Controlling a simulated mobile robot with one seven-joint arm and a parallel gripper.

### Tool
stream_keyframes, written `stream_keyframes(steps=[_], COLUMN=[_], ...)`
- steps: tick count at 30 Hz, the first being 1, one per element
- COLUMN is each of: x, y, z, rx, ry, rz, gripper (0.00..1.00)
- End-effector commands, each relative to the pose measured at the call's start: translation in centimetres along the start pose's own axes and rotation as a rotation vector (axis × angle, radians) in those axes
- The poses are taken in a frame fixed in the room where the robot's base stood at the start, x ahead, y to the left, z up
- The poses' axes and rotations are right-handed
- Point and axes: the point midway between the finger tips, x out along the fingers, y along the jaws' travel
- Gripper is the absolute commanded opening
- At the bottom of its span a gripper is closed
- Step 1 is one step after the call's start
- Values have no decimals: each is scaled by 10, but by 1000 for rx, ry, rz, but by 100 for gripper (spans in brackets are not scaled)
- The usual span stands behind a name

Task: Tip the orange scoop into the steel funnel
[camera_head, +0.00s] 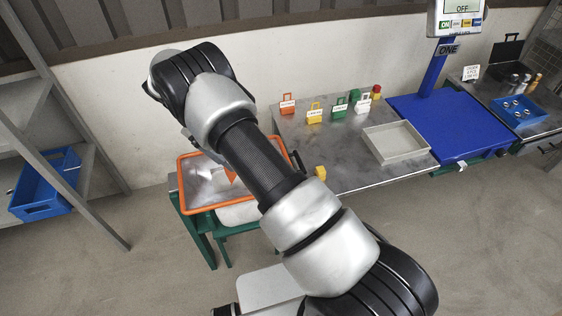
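A wide, shallow steel basin (200,185) with an orange rim stands on a green frame at the left end of the bench; it may be the steel funnel, but its outlet cannot be seen. A small orange piece (230,174) shows over the basin beside my arm. It may be part of the orange scoop, but most of it is hidden and I cannot tell whether it is held. My arm crosses the middle of the view, over the basin's right part. My gripper cannot be made out; the arm hides the area behind it.
The metal bench holds orange, yellow, green and white tagged items (338,108), a yellow block (320,172) and an empty grey tray (372,139). A blue scale platform (440,140) with a display post stands right. A shelf with a blue crate (45,190) is left.

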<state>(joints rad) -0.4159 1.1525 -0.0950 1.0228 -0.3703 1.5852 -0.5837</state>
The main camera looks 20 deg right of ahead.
Motion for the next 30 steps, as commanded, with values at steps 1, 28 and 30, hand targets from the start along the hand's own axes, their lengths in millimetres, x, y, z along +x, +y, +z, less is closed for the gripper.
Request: stream_keyframes(steps=[1, 28, 30], x=[-4, -42, -48], y=[1, 2, 2], z=[3, 45, 50], rx=[3, 14, 14], ry=[2, 660, 760], rz=[2, -1, 0], gripper=[64, 64, 64])
